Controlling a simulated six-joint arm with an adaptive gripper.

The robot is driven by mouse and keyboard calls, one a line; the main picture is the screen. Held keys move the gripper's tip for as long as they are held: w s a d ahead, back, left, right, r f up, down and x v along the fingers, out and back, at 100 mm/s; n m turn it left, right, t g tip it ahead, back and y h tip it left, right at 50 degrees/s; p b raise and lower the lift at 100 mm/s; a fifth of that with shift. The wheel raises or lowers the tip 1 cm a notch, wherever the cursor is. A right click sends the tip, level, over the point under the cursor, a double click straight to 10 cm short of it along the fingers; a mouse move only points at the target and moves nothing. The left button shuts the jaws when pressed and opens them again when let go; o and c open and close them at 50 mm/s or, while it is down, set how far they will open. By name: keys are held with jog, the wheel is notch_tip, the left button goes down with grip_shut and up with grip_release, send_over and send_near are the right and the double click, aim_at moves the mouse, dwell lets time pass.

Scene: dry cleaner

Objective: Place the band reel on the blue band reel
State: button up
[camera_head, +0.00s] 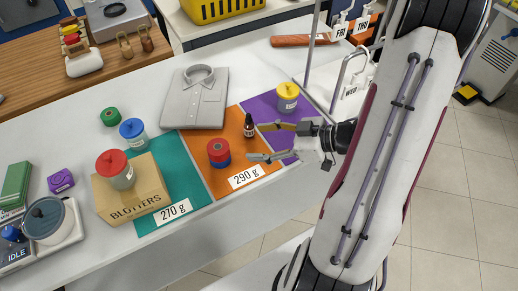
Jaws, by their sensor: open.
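A red band reel (218,147) sits flat on top of a blue band reel (219,161) on the orange mat (205,126), above the "290 g" label. A green band reel (110,117) lies on the white table to the left. My gripper (254,141) is open and empty, just right of the two stacked reels and apart from them. Its fingers point left, over the orange mat.
A small dark dropper bottle (249,125) stands close to my upper finger. Nearby are a yellow-lidded jar (288,97), a folded shirt (195,97), a blue-lidded jar (133,134) and a "BLOTTERS" box (131,194) bearing a red-lidded jar (115,169).

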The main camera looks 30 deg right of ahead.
jog(key=w+d+r+m+h, duration=0.2)
jog(key=w+d+r+h, duration=0.55)
jog(key=r+h, duration=0.2)
notch_tip(320, 180, up, 4)
jog(key=s+m+h, duration=0.3)
jog(key=s+a+r+m+g+y, duration=0.2)
jog(key=s+a, duration=0.6)
jog(key=s, duration=0.1)
jog(key=s+a+r+m+g+y, duration=0.1)
jog(key=s+a+r+m+g, duration=0.1)
jog(key=s+a, duration=0.7)
jog(key=shift+s+r+y, duration=0.35)
jog(key=shift+s+r, duration=0.25)
jog(key=shift+r, duration=0.1)
